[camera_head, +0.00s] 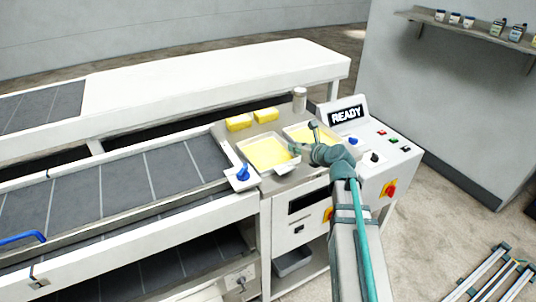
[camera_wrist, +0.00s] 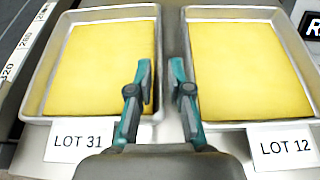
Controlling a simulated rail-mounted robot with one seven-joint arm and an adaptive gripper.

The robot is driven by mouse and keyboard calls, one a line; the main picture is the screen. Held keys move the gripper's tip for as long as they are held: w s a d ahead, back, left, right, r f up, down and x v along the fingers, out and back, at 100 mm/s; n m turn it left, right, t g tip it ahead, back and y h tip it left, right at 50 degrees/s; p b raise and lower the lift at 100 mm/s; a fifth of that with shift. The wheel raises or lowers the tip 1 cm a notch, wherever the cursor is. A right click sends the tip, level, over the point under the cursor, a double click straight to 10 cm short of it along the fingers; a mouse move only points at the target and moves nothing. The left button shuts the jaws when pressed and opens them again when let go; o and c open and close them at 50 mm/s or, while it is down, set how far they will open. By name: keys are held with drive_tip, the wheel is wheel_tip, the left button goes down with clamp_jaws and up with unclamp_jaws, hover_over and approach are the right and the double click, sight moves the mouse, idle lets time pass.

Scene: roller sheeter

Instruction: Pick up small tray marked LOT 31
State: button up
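The small tray marked LOT 31 (camera_wrist: 37,104) is on the left in the wrist view, a shallow metal tray holding a yellow sheet. Its white label (camera_wrist: 78,140) lies at its near edge. A like tray marked LOT 12 (camera_wrist: 287,24) stands to its right with a narrow gap between. In the head view the left tray (camera_head: 243,149) sits on the metal deck. My gripper (camera_wrist: 161,75) is open, its fingertips apart over the gap, the left finger overlapping the LOT 31 tray's right side in the picture. Contact cannot be told.
Two yellow blocks (camera_head: 239,123) and a grey cylinder (camera_head: 299,100) stand behind the trays. A control panel with a READY sign (camera_head: 346,115) stands right. The dark conveyor belt (camera_head: 130,185) runs left.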

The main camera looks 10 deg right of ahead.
drive_tip(key=shift+p+x, duration=0.8)
drive_tip(key=shift+x, duration=1.75)
drive_tip(key=shift+f, duration=0.15)
clamp_jaws()
